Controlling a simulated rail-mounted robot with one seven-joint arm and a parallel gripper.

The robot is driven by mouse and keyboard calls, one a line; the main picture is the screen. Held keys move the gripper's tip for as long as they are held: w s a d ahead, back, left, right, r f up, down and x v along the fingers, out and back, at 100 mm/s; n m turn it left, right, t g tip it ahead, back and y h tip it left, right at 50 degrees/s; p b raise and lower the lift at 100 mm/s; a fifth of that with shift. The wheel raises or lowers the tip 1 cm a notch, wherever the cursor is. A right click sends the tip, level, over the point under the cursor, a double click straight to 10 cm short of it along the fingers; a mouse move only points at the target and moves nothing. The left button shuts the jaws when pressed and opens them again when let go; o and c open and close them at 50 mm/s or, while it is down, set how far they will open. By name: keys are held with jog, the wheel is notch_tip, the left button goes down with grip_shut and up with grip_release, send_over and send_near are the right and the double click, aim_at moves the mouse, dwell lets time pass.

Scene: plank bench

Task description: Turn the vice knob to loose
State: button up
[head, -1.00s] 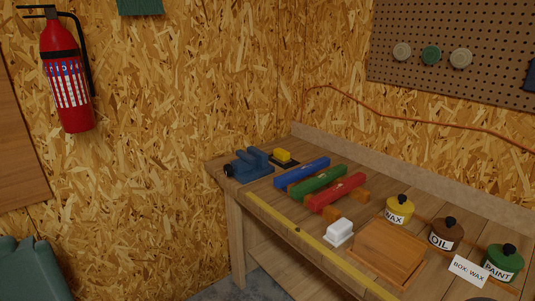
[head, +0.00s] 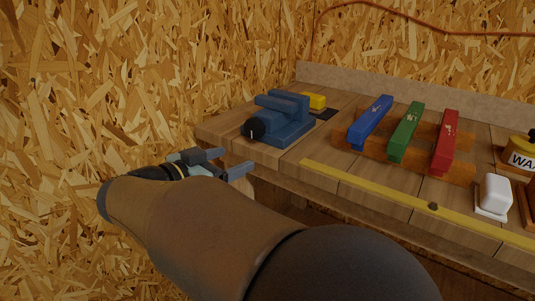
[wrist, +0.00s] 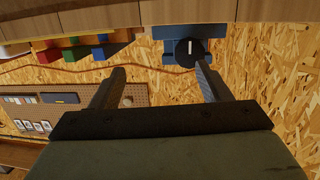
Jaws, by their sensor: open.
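The blue vice (head: 287,118) sits at the left end of the plank bench. Its round black knob (head: 254,130) faces outward over the bench's front edge and has a short white line, which looks upright. My gripper (head: 234,161) is open and empty, in front of and below the knob in the head view. In the wrist view the scene is upside down, with the vice (wrist: 172,33) and knob (wrist: 189,50) at the top. There my gripper (wrist: 161,67) has the knob near its right fingertip, which overlaps the knob's edge. I cannot tell whether they touch.
Blue (head: 370,121), green (head: 405,131) and red (head: 445,141) bars lie to the right on wooden supports. A yellow strip (head: 400,195) runs along the front edge. Space left of the bench is free.

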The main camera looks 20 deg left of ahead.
jog(key=s+a+t+y, duration=0.1)
jog(key=s+a+t, duration=0.15)
jog(key=a, duration=0.25)
jog(key=b, duration=0.1)
send_near(252, 130)
jog(key=shift+m, duration=0.4)
jog(key=x, duration=1)
jog(key=shift+f, duration=0.1)
jog(key=c, duration=1)
